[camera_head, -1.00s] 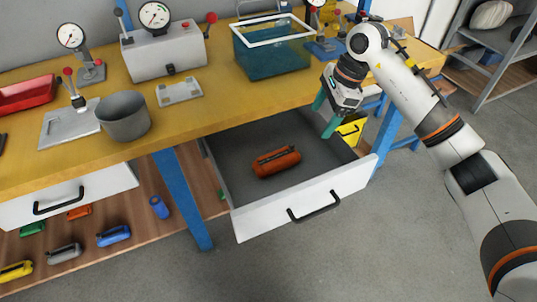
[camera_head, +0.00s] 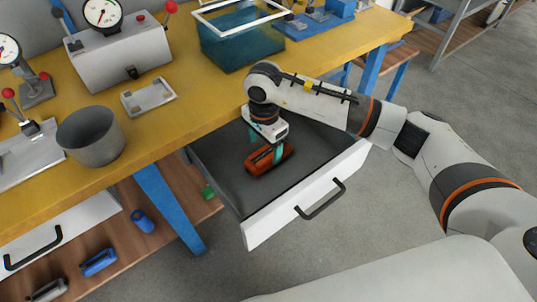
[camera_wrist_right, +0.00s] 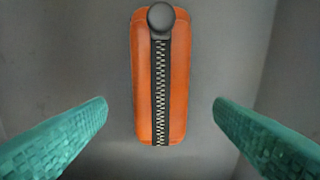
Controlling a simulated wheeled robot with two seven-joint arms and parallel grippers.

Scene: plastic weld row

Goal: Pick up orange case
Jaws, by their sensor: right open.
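The orange case (camera_head: 258,163) lies in the open drawer (camera_head: 220,178), on its grey floor. In the right wrist view the orange case (camera_wrist_right: 176,90) stands lengthwise in the picture, with a dark zipper and a round grey knob at its top end. My right gripper (camera_head: 265,150) points down into the drawer over the case and partly hides it. In the wrist view its two green fingers (camera_wrist_right: 160,135) are wide apart, one on each side of the case, with gaps between. Nothing is held. My left gripper is not in view.
The drawer's white front with a black handle (camera_head: 320,199) faces the clear floor. The yellow workbench (camera_head: 190,110) carries a grey pot (camera_head: 92,138), a metal tray (camera_head: 148,96), a gauge box (camera_head: 118,52) and a teal bin (camera_head: 240,42). Small coloured cases lie on the lower shelf.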

